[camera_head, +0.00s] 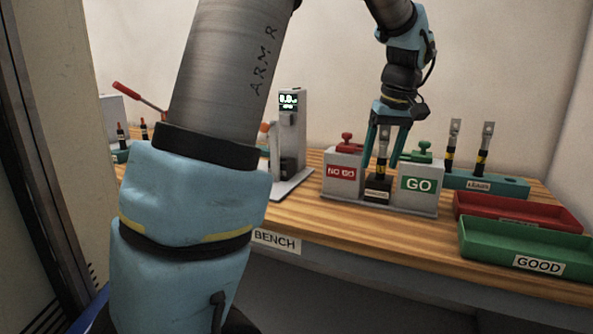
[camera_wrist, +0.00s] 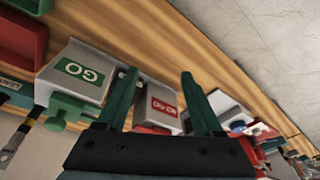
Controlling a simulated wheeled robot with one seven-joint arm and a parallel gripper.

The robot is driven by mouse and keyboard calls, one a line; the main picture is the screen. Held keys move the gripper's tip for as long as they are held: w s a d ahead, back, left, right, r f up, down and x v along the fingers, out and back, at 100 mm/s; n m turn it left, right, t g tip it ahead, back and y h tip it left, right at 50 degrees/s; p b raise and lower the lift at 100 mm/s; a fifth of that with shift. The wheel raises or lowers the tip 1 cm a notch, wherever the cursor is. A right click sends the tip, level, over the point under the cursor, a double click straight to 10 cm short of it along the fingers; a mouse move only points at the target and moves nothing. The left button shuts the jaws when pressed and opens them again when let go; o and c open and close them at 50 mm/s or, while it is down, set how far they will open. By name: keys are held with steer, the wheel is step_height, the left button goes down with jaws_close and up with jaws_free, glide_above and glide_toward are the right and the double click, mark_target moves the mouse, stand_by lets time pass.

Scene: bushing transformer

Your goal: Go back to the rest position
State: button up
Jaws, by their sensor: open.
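My gripper (camera_head: 384,150) is open above the gauge stand at the middle of the bench. Its two teal fingers point down. In the head view a bushing with a metal top (camera_head: 382,146) stands upright in a dark socket (camera_head: 378,188), between the grey NO GO block (camera_head: 342,174) and the grey GO block (camera_head: 418,184). The fingers overlap its top in that view; I cannot tell whether they surround it. In the wrist view the open fingers (camera_wrist: 160,80) frame the NO GO block (camera_wrist: 158,102), with the GO block (camera_wrist: 78,72) to their left. No bushing shows between them there.
A teal rack (camera_head: 507,187) with upright bushings stands right of the gauge. A red tray (camera_head: 515,211) and a green GOOD tray (camera_head: 490,247) lie at the right front. A grey tester with a lit display (camera_head: 289,115) stands left of the gauge. My arm hides part of the bench's left.

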steer(key=s+a+f, duration=0.4)
steer(key=a, duration=0.4)
steer(key=s+a+f+m, duration=0.1)
steer(key=s+a+f, duration=0.3)
steer(key=a, duration=0.5)
steer(key=s+a+f+m+h, duration=0.1)
steer(key=s+a+f, duration=0.2)
steer(key=a+f, duration=0.3)
steer(key=shift+s+a+f+g, duration=0.25)
steer(key=shift+s+a+g, duration=0.15)
steer(key=shift+a, duration=0.75)
